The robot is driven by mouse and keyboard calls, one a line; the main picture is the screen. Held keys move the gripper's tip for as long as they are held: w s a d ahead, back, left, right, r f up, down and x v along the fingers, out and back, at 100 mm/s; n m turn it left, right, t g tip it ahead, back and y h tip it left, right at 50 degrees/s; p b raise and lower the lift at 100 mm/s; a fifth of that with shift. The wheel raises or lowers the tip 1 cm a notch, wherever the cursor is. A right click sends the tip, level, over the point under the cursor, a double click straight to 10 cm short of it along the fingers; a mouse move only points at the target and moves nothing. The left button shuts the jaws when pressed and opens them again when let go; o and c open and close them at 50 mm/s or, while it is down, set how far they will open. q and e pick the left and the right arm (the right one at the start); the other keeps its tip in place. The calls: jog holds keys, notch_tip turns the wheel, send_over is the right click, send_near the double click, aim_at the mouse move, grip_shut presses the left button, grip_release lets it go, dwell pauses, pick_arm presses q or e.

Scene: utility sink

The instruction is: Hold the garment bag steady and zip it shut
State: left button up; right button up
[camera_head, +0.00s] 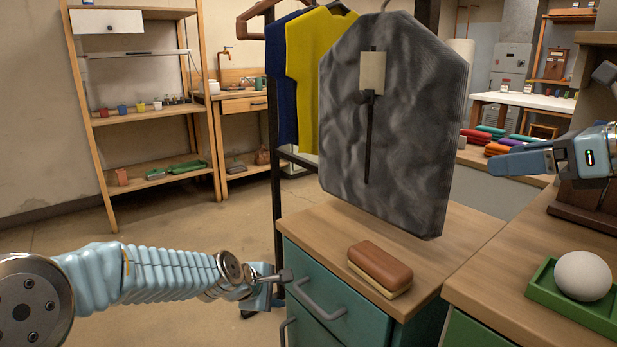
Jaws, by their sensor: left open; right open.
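The grey garment bag (410,130) hangs from a hook on the rack, in the centre of the head view, above a wooden-topped cabinet. A dark vertical zip (369,145) runs down its front, with the slider (368,97) near the top, just below a pale tag (372,72). My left gripper (275,285) is low, in front of the cabinet's left side, apart from the bag; it is open and seems empty. My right gripper (515,164) is to the right of the bag, apart from it; it is open, with its fingers pointing left.
A brown brush-like block (380,266) lies on the cabinet top (460,235) below the bag. A white ball (583,275) sits in a green tray (545,291) on the right counter. Yellow (308,60) and blue shirts hang left of the bag. The cabinet handle (318,301) is close to my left gripper.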

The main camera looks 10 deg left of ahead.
aim_at(436, 168)
jog(key=x, duration=1.3)
jog(key=shift+w+a+f, duration=0.2)
jog(key=shift+a+f, duration=0.05)
pick_arm(q)
jog(key=d+r+n+t+h, duration=0.1)
jog(key=d+r+t+h, duration=0.1)
jog(key=r, duration=1.2)
jog(key=s+d+r+n+t+h, duration=0.1)
jog(key=d+r+h, duration=0.2)
jog(key=r, duration=1.1)
jog(key=s+d+r+n+t+h, duration=0.1)
jog(key=d+r+t+h, duration=0.1)
jog(key=r, duration=1.2)
jog(key=shift+s+d+r+t+h, duration=0.15)
jog(key=shift+d+t+h, duration=0.15)
jog(key=shift+d+h, duration=0.15)
